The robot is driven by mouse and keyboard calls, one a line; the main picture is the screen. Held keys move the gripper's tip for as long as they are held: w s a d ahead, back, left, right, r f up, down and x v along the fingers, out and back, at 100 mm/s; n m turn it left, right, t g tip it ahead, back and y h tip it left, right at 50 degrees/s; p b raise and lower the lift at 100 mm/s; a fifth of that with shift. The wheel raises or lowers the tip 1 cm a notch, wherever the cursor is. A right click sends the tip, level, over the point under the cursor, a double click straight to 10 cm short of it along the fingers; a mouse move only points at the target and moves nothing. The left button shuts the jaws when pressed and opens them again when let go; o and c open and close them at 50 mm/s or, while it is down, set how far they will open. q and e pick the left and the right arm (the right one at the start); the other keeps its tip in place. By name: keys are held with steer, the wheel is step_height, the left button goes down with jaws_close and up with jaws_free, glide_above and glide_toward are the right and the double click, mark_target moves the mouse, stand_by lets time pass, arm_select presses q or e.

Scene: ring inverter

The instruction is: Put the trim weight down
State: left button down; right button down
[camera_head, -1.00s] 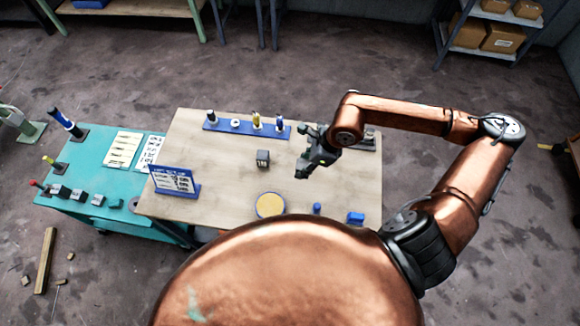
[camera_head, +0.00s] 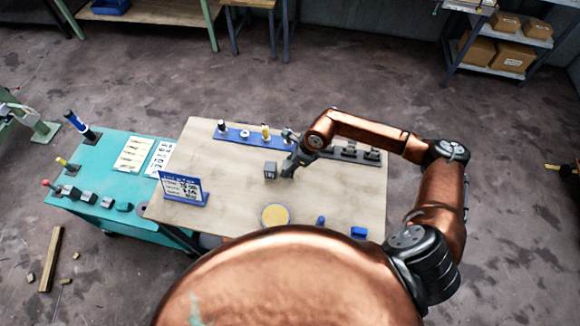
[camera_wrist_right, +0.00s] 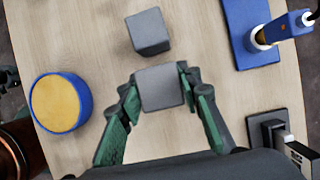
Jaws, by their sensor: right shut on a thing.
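My right gripper (camera_head: 287,172) is low over the right middle of the wooden table. In the right wrist view its fingers (camera_wrist_right: 160,88) are shut on a dark grey block, the trim weight (camera_wrist_right: 160,92). I cannot tell whether this block touches the table. A second dark grey cube (camera_head: 270,170) stands on the table just left of the gripper. In the wrist view that cube (camera_wrist_right: 148,32) is just beyond the held block, with a narrow gap between them. In the head view the held block is hard to make out. My left gripper is not in view.
A blue rack (camera_head: 232,134) with upright parts is at the table's back; a dark rack (camera_head: 345,154) is at the back right. A blue sign (camera_head: 183,189), a yellow-topped round pad (camera_head: 275,216) and small blue pieces (camera_head: 358,232) sit nearer. Bare wood (camera_head: 235,190) lies between.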

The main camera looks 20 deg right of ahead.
steer(key=shift+f+p, duration=0.35)
steer(key=shift+f, duration=1)
steer(key=shift+f, duration=0.15)
steer(key=c, duration=1.4)
jaws_free()
